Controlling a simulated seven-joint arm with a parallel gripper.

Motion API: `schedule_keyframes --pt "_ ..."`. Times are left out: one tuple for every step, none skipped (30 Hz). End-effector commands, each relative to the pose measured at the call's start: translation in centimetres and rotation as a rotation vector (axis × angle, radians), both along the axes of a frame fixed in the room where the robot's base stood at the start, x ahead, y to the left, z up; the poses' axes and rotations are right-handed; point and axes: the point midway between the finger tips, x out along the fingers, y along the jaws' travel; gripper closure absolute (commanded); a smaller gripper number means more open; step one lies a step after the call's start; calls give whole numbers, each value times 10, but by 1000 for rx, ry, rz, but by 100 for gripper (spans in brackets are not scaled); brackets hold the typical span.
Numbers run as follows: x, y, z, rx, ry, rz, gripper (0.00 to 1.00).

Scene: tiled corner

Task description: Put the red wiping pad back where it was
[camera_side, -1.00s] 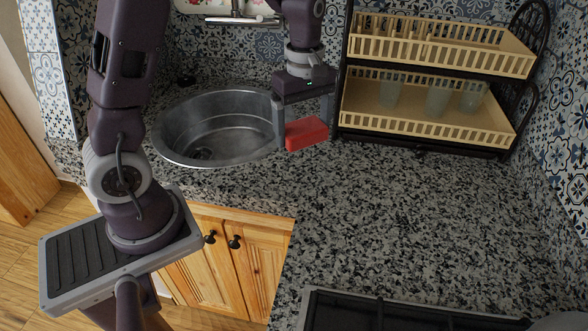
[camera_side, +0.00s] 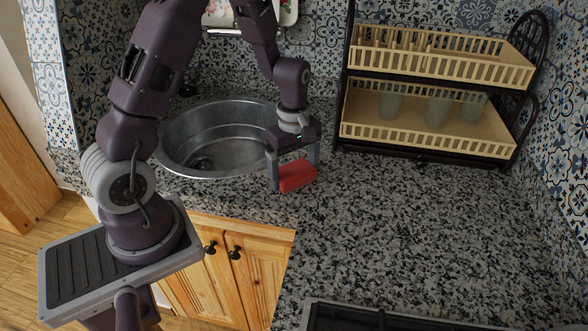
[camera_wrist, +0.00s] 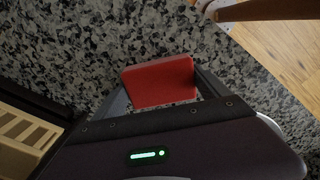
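The red wiping pad (camera_side: 297,176) is a small red block near the front edge of the counter, to the right of the sink. My gripper (camera_side: 293,170) is shut on it, with one grey finger at each end of the pad. The pad also shows in the wrist view (camera_wrist: 160,82), between the two fingers and over the speckled counter. I cannot tell whether its underside touches the counter. No mark on the counter shows where the pad was before.
The round metal sink (camera_side: 168,152) lies left of my gripper. A two-tier dish rack (camera_side: 430,146) with several glasses stands behind to the right. A dark tray-like object (camera_side: 345,316) is at the front edge. The granite counter (camera_side: 430,220) between them is clear.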

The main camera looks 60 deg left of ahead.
Motion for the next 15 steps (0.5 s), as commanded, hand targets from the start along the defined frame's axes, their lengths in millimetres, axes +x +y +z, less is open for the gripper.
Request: schedule_keyframes --pt "0 0 0 0 1 0 5" --pt "0 0 0 0 1 0 0" --pt "0 0 0 0 1 0 0" --pt "0 0 0 0 1 0 0" --pt "0 0 0 0 1 0 0" --pt "0 0 0 0 1 0 0" --pt "0 0 0 0 1 0 0" --pt "0 0 0 0 1 0 0" --pt "0 0 2 0 0 0 0" --pt "0 0 5 1 -2 -1 0" --pt "1 0 9 2 -3 -1 0" --pt "1 0 16 2 -4 -2 0" --pt "1 0 23 3 -5 -2 0" --pt "1 0 31 3 -6 -2 0" --pt "2 0 43 3 -8 -2 0"
